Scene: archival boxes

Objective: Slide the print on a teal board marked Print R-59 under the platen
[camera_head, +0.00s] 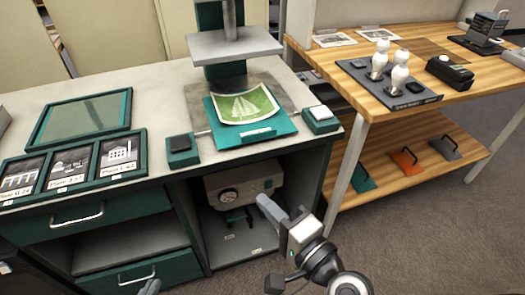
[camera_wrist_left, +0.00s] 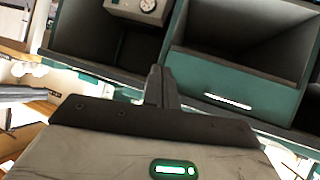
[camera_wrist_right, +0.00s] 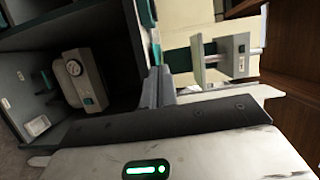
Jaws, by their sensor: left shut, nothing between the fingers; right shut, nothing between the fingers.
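The green print (camera_head: 245,103) lies on a teal board (camera_head: 252,131) with a pale label on its front edge; the label is too small to read. The board sits at the front of the press, on a grey base plate (camera_head: 272,92). The grey platen (camera_head: 234,44) is raised above and behind the print; it also shows in the right wrist view (camera_wrist_right: 197,62). My right gripper (camera_head: 268,203) is shut and empty, in front of the cabinet below the board. My left gripper (camera_head: 150,287) is shut and empty at the bottom edge, by the lower drawer; its fingers show in the left wrist view (camera_wrist_left: 158,84).
Teal blocks (camera_head: 182,151) and (camera_head: 320,119) flank the board. Framed photos (camera_head: 70,168) and an empty teal frame (camera_head: 82,117) lie at the left. A gauge box (camera_head: 243,184) sits in the open cabinet. A wooden table (camera_head: 415,60) stands at the right.

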